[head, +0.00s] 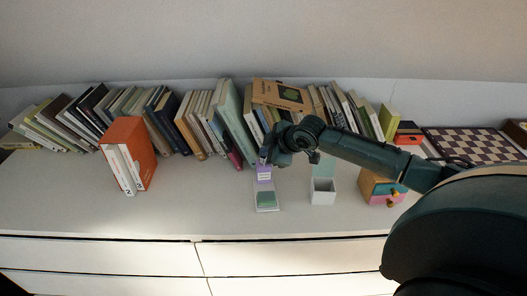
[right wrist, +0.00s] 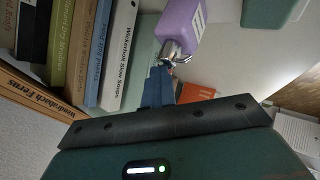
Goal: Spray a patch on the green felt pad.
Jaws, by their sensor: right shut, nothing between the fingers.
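The green felt pad (head: 266,199) lies on a small white tray (head: 267,209) on the white cabinet top. A purple bottle (head: 264,173) with a pale label is just behind the pad; it also shows in the right wrist view (right wrist: 182,20) with a shiny metal spray head. My right gripper (head: 266,157) is at the top of the bottle. In the right wrist view its dark fingers (right wrist: 158,84) are shut with nothing between them, close to the spray head. I cannot tell whether they touch it. My left gripper is not in view.
A row of books (head: 233,120) lines the back wall. An orange slipcase with white books (head: 133,156) stands at left. A white open box (head: 323,191) and a small wooden drawer unit (head: 381,189) stand right of the pad. A chessboard (head: 470,144) lies at far right.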

